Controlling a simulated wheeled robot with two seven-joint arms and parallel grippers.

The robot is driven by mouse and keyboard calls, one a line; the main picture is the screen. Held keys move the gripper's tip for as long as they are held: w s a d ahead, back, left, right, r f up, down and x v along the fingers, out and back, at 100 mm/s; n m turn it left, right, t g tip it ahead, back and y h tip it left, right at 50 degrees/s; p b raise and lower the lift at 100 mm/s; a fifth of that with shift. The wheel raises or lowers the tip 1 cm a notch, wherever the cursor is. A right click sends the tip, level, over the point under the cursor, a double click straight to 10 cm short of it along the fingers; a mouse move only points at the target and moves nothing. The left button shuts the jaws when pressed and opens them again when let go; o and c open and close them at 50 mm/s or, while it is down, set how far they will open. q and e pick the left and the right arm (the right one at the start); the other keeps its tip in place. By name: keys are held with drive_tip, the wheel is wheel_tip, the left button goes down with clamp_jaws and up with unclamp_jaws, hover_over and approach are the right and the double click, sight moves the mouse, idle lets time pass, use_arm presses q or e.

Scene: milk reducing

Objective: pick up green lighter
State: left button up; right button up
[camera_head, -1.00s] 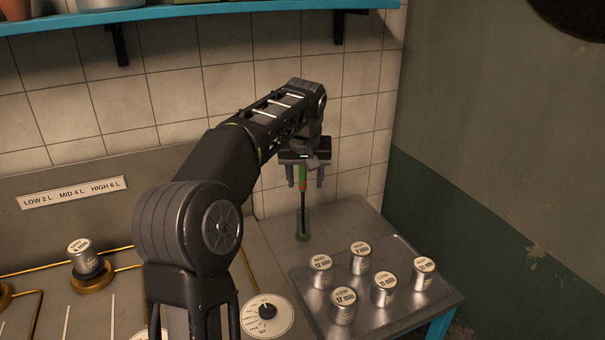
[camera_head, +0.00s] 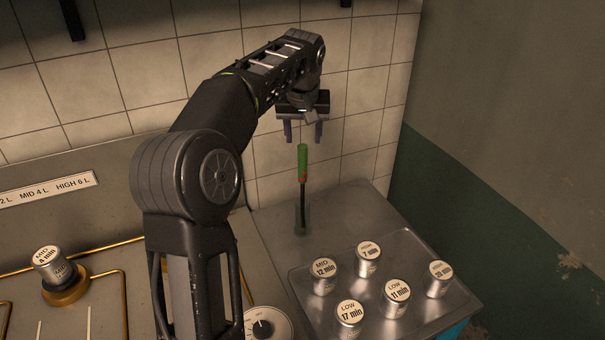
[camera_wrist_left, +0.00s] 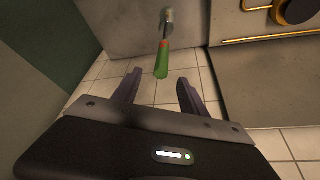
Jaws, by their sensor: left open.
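The green lighter (camera_head: 303,163) has a green handle, a red band and a thin dark stem. It stands upright in a small clear holder (camera_head: 302,217) on the metal counter near the tiled wall. My left gripper (camera_head: 304,138) is open and empty, with its fingers pointing down just above the top of the handle. In the left wrist view the lighter (camera_wrist_left: 162,62) shows ahead of and between the two open fingers (camera_wrist_left: 158,88), not touching them. My right gripper is not in view.
A metal tray (camera_head: 410,246) with several labelled weights, such as the 17 min one (camera_head: 349,314), is right of the holder. A stove with a dial (camera_head: 262,327) and a 4 min weight (camera_head: 51,265) is at left. Tiled wall is close behind.

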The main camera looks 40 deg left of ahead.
sight(302, 148)
use_arm(q)
drive_tip(key=shift+x, duration=1.35)
drive_tip(key=p+x, duration=0.2)
drive_tip(key=x, duration=0.2)
drive_tip(key=shift+a+f, duration=0.15)
drive_tip(key=shift+f, duration=0.2)
drive_tip(key=shift+w+f, duration=0.1)
drive_tip(key=shift+f, duration=0.1)
clamp_jaws()
idle(0.6)
